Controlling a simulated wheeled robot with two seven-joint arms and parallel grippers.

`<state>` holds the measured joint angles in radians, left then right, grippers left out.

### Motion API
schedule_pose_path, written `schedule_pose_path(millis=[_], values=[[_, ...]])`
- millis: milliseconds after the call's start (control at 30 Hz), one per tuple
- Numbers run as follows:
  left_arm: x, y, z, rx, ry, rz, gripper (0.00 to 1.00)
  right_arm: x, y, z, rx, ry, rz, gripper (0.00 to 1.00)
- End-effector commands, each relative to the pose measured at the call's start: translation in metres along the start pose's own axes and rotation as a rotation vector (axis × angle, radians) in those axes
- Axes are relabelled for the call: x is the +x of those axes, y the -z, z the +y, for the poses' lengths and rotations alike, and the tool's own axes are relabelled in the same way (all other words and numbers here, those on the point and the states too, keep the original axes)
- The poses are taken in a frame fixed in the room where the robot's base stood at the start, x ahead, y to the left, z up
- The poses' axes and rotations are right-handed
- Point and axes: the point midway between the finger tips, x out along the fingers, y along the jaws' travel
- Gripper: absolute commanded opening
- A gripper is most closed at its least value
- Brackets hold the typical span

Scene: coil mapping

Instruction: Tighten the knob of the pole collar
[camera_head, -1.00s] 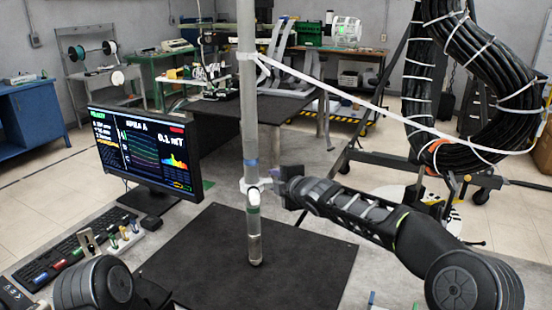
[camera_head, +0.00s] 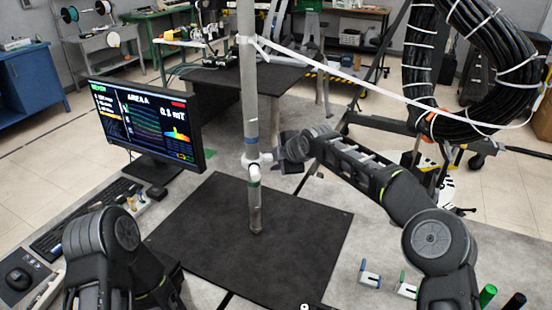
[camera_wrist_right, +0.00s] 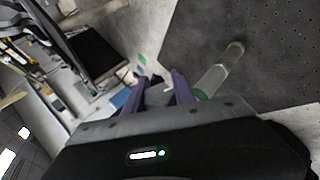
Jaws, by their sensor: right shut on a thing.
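The pole (camera_head: 248,80) stands upright, pale grey, with a blue band above the collar. The white pole collar (camera_head: 250,161) sits around it, above the black mat. My right gripper (camera_head: 278,156) reaches in from the right to the collar's side. In the right wrist view its purple fingers are shut on the small dark knob (camera_wrist_right: 158,94). The fingers hide much of the knob. A short clear tube with a green band (camera_head: 254,200) reaches from below the collar to the mat; it also shows in the right wrist view (camera_wrist_right: 220,72). My left elbow shows at lower left, but its gripper does not.
A monitor (camera_head: 148,125) and keyboard (camera_head: 75,220) stand left of the black mat (camera_head: 200,240). A large black cable coil (camera_head: 420,70) hangs at right, with a white strap running to the pole. Small coloured pieces lie at front right.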

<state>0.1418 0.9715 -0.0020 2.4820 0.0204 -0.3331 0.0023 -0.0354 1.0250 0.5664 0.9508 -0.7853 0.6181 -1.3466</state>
Motion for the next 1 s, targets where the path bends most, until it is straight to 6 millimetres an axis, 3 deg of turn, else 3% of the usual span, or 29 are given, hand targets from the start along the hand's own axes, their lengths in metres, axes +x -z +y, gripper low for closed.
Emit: schedule_pose_path(millis=[200, 233, 500, 833, 1000], values=[[0.000, 0.000, 0.000, 0.000, 0.000, 0.000, 0.45, 0.000, -0.001, 0.000, -0.002, -0.001, -0.001, 0.00], [0.000, 0.000, 0.000, 0.000, 0.000, 0.000, 0.45, 0.000, -0.001, 0.000, -0.002, -0.001, -0.001, 0.32], [0.000, 0.000, 0.000, 0.000, 0.000, 0.001, 0.45, 0.000, 0.000, 0.000, -0.001, -0.001, -0.001, 0.53], [0.002, 0.000, -0.001, 0.000, -0.001, 0.001, 0.45, -0.003, -0.001, 0.000, -0.001, -0.002, -0.001, 0.53], [0.011, 0.001, -0.003, 0.002, -0.003, 0.004, 0.45, -0.019, -0.002, 0.000, -0.002, -0.004, -0.002, 0.53]])
